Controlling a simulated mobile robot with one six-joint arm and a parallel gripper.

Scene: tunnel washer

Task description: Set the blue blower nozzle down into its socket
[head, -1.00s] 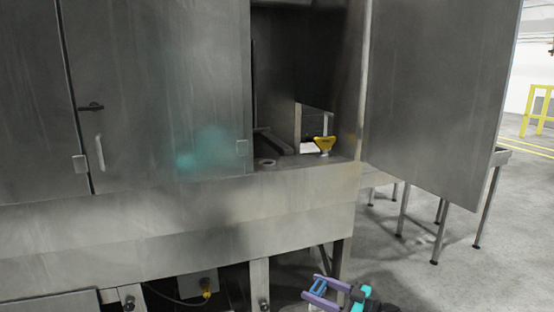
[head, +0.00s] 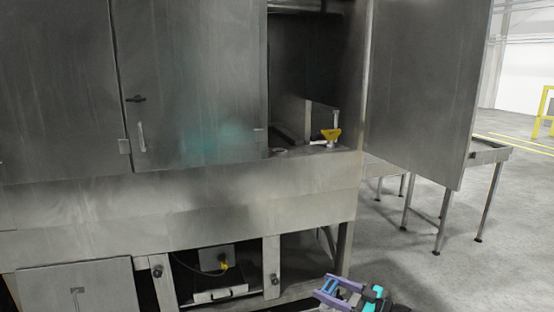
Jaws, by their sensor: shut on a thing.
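My gripper (head: 328,291), with purple fingers, is at the bottom edge of the head view, right of centre. It is shut on the small blue nozzle (head: 329,285), which shows between the fingers; its full shape is hard to make out. A pale round ring (head: 279,152), which looks like an empty socket, sits on the ledge inside the open washer bay. A yellow nozzle (head: 330,135) stands upright on the same ledge, to the right of the ring. In the picture, my gripper is well below the ledge and outside the bay.
The open steel door (head: 422,95) stands out to the right of the bay. Closed steel doors (head: 190,80) are at left. An open lower compartment (head: 212,275) has a cable and a yellow fitting. A steel table (head: 488,152) stands at right on clear floor.

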